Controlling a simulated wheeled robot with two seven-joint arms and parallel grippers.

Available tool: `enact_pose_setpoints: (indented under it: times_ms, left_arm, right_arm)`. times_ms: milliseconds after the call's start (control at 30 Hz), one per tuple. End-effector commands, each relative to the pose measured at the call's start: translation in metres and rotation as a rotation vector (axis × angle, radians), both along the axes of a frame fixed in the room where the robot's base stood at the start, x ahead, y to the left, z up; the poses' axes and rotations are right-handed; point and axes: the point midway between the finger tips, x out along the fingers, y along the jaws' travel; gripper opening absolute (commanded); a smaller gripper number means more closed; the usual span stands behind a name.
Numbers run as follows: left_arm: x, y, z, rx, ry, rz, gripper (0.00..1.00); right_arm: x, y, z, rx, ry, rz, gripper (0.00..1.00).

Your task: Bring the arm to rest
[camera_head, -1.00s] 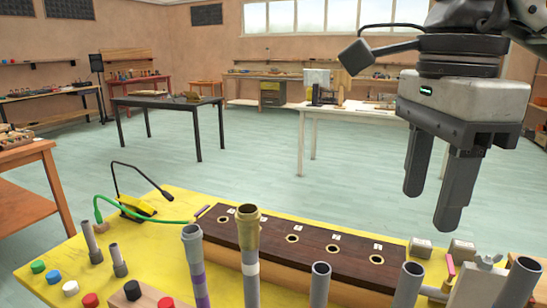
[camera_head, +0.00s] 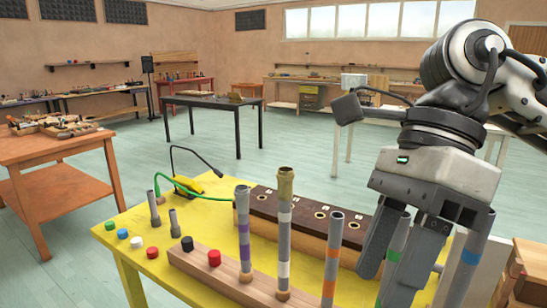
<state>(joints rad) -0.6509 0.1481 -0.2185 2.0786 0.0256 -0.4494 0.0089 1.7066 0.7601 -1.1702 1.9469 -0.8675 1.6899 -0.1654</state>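My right gripper (camera_head: 398,262) hangs from the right arm at the right of the head view, fingers pointing down. Its fingers are apart, with nothing clearly held between them. A grey tube with a green band (camera_head: 400,238) shows between and behind the fingers; I cannot tell whether they touch it. My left gripper is not in view.
Coloured caps sit at left. Open floor lies beyond.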

Motion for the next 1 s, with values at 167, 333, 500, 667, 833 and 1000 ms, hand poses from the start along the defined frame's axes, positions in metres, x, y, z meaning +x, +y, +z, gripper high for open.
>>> enact_pose_setpoints:
  times_ms: [167, 333, 500, 667, 833, 1000]
  left_arm:
    - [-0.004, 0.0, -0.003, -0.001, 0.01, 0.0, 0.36]
    - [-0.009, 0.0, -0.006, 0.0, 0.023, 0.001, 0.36]
    - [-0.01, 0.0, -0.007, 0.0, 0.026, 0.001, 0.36]
    - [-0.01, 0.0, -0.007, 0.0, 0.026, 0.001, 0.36]
    - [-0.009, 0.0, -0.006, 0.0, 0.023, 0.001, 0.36]
    - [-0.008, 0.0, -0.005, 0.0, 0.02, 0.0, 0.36]
  right_arm:
    - [-0.02, 0.053, -0.014, 0.261, 0.249, -0.001, 0.47]
    - [-0.032, 0.104, -0.003, 0.619, 0.629, -0.106, 0.47]
    - [-0.007, 0.125, 0.015, 0.949, 1.048, -0.336, 0.47]
    - [0.047, 0.115, 0.001, 1.201, 1.454, -0.666, 0.47]
    - [0.106, 0.079, -0.072, 1.38, 1.87, -1.134, 0.47]
    - [0.121, 0.034, -0.193, 1.432, 2.214, -1.69, 0.47]
